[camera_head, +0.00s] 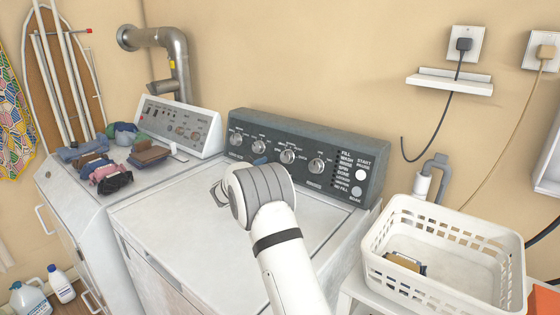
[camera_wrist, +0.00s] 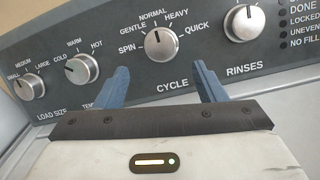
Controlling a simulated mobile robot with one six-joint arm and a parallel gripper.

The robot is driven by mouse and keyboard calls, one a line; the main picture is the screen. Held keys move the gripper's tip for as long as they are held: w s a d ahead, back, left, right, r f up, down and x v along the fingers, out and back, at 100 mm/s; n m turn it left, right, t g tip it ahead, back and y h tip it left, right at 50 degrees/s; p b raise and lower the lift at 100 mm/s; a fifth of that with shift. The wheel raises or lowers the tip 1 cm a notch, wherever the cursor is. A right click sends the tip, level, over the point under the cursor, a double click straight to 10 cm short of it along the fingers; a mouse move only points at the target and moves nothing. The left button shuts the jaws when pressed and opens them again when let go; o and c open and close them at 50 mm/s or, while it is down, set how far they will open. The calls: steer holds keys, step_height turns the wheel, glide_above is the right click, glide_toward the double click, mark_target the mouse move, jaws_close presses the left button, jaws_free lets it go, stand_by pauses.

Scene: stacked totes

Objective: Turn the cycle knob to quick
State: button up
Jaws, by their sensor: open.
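The cycle knob (camera_wrist: 159,45) is a round silver knob on the dark washer panel (camera_wrist: 110,60). In the head view the cycle knob (camera_head: 288,156) is the third from the left. My gripper (camera_wrist: 161,67) is open and empty, with its two blue fingers just below the knob in the wrist picture, one toward each side. A gap to the knob seems to remain; the exact distance cannot be told. In the head view my wrist hides most of the gripper.
Load size (camera_wrist: 30,86), temperature (camera_wrist: 81,69) and rinses (camera_wrist: 244,23) knobs flank the cycle knob. The washer lid (camera_head: 170,215) below is clear. Folded clothes (camera_head: 100,168) lie on the left machine, and a white basket (camera_head: 445,235) stands at right.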

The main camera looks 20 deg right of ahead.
mark_target(284, 159)
steer(key=p+x, duration=0.1)
steer(key=x, duration=0.5)
steer(key=shift+w+d, duration=0.15)
steer(key=shift+d, duration=0.25)
steer(key=shift+c, duration=0.5)
steer(key=c, duration=0.9)
